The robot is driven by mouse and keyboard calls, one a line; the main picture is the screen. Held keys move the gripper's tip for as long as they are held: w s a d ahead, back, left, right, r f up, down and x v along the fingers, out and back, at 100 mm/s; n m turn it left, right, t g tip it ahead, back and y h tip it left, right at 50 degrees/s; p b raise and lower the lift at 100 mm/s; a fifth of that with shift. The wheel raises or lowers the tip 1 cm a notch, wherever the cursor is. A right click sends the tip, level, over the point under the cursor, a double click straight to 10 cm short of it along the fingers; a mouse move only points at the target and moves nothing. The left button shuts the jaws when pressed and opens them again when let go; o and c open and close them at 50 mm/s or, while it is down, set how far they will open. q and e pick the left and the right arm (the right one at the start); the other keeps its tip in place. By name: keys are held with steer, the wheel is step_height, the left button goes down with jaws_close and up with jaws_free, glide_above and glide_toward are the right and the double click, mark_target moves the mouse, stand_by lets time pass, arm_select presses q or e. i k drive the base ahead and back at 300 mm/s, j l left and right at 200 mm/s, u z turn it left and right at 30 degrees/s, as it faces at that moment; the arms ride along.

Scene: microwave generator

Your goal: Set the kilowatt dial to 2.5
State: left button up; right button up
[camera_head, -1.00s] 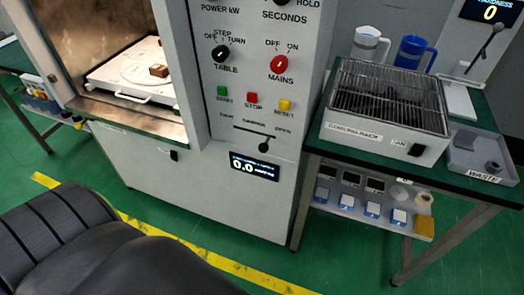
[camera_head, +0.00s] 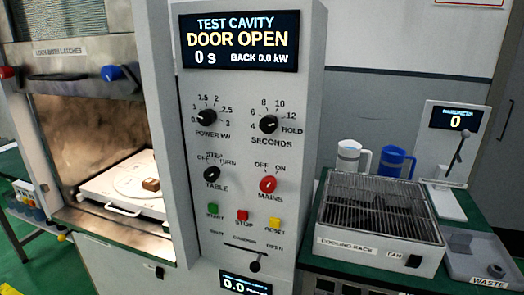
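The kilowatt dial (camera_head: 207,116) is a black round knob labelled POWER kW on the grey control panel (camera_head: 300,120). Its scale runs clockwise from about 0.5 at the left through 1, 1.5, 2 and 2.5 to 3. Its light mark seems to face left, near the low end; it is too small to read exactly. The display (camera_head: 240,40) above reads TEST CAVITY, DOOR OPEN, 0 s, BACK 0.0 kW. Neither of my grippers is in view, and nothing touches the dial.
The seconds dial (camera_head: 269,124) is right of the kilowatt dial. The table knob (camera_head: 211,174) and red mains knob (camera_head: 267,184) are below. The open cavity at left holds a white tray (camera_head: 95,187) with a brown block (camera_head: 151,185). A cooling rack (camera_head: 378,207) stands right.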

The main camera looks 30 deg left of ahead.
mark_target(206, 117)
steer(key=u, duration=1.35)
